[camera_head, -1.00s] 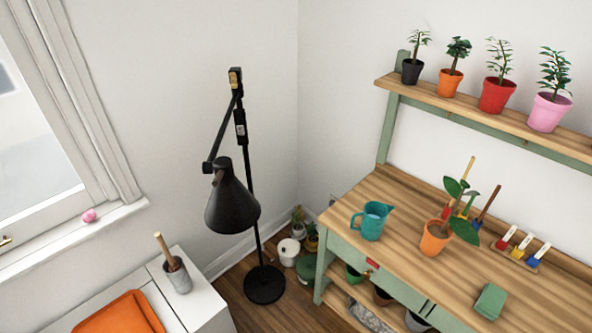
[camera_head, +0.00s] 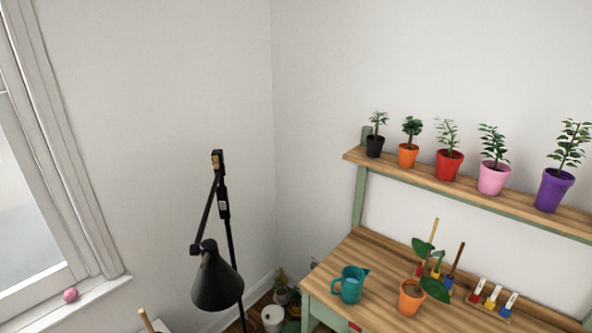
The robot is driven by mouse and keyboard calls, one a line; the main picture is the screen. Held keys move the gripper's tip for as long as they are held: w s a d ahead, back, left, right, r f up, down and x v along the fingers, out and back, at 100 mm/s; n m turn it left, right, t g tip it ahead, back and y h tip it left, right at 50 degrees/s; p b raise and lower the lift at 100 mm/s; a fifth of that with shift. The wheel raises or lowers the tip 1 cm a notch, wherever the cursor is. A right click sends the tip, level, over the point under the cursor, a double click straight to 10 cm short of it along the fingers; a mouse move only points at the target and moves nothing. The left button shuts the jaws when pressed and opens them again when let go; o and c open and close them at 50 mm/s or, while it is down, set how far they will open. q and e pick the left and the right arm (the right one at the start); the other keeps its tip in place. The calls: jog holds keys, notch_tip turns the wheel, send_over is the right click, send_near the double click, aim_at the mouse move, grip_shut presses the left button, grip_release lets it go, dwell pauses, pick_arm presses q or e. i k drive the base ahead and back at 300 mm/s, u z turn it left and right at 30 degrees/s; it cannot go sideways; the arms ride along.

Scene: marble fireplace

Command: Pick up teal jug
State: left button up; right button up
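The teal jug (camera_head: 350,284) stands upright near the left end of the wooden tabletop of a green workbench (camera_head: 385,262). Its handle faces left and its spout points right. Something light blue shows inside it. An orange pot (camera_head: 411,297) with a leafy plant stands just to its right, apart from it. Neither of my grippers shows in the head view.
A black floor lamp (camera_head: 217,285) stands left of the bench, in front of the corner. Several potted plants line the shelf (camera_head: 430,180) above the bench. Small brushes (camera_head: 491,297) lie further right. A pink ball (camera_head: 70,295) sits on the windowsill.

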aim_at(353, 279)
jog(key=u, duration=0.05)
jog(key=k, duration=1.15)
jog(key=z, duration=0.8)
jog(key=i, duration=0.3)
jog(key=z, duration=1.05)
jog(key=i, duration=1.45)
jog(key=u, duration=0.75)
jog(key=i, duration=0.6)
jog(key=u, duration=0.5)
